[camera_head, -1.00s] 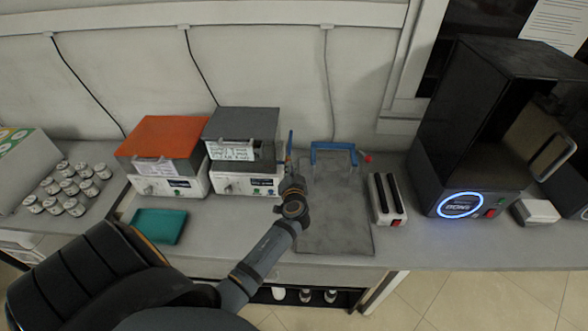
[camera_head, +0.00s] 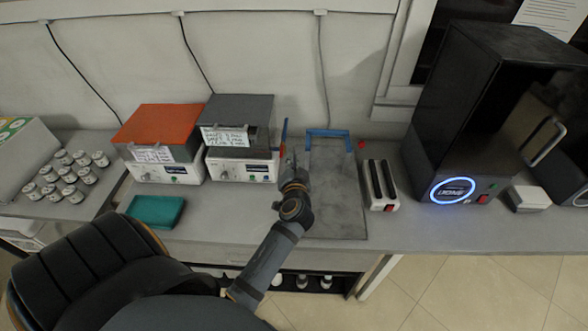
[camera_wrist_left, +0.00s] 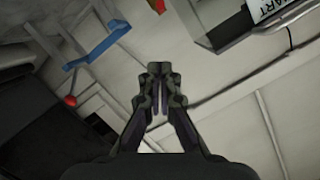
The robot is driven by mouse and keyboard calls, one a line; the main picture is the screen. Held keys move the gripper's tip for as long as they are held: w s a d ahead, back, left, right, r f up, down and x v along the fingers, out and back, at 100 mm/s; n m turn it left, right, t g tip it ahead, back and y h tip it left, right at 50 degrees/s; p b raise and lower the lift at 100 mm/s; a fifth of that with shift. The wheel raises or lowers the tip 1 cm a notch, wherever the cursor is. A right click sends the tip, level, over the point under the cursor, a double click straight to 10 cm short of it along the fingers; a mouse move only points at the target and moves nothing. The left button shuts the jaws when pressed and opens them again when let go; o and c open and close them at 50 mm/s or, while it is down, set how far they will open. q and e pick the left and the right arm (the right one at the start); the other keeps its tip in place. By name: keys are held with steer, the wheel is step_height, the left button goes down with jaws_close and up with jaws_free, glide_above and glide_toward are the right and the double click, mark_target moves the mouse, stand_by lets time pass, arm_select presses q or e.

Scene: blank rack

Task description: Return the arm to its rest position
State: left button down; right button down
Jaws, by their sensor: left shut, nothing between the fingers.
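My left arm comes in from the lower left in the head view and reaches over the bench. Its gripper (camera_head: 291,165) is above the bench, between the grey-lidded device and the grey mat, partly hidden behind its own wrist. In the left wrist view the left gripper (camera_wrist_left: 158,72) has its fingertips together with nothing between them. The wrist view shows a blue handle (camera_wrist_left: 97,45) and a red knob (camera_wrist_left: 71,101) to the left of the fingers, apart from them. My right gripper is in neither view.
A grey-lidded device (camera_head: 240,120) and an orange-lidded one (camera_head: 158,127) stand left of the gripper. A teal tray (camera_head: 155,211) and several vials (camera_head: 68,178) lie further left. A grey mat (camera_head: 338,200), a black-slotted block (camera_head: 380,183) and a black machine (camera_head: 470,110) stand right.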

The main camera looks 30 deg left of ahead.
arm_select(q)
steer(key=s+d+f+m+g+h, duration=0.1)
steer(key=s+d+f+g+h, duration=0.2)
steer(key=s, duration=0.4)
steer(key=s+d+f+g+h, duration=0.3)
steer(key=s, duration=0.4)
steer(key=s+d+f+m+g+h, duration=0.1)
steer(key=s+d+f+g+h, duration=0.2)
steer(key=s, duration=0.5)
steer(key=s+a+f+g, duration=0.1)
steer(key=a+f, duration=0.1)
steer(key=f, duration=1.2)
steer(key=s+a+f, duration=0.1)
steer(key=s+f, duration=0.1)
steer(key=f, duration=1.2)
steer(key=s+a+f+n+g, duration=0.1)
steer(key=s+f, duration=1.3)
steer(key=s, duration=0.3)
steer(key=shift+s+f, duration=0.2)
steer(key=shift+f, duration=0.15)
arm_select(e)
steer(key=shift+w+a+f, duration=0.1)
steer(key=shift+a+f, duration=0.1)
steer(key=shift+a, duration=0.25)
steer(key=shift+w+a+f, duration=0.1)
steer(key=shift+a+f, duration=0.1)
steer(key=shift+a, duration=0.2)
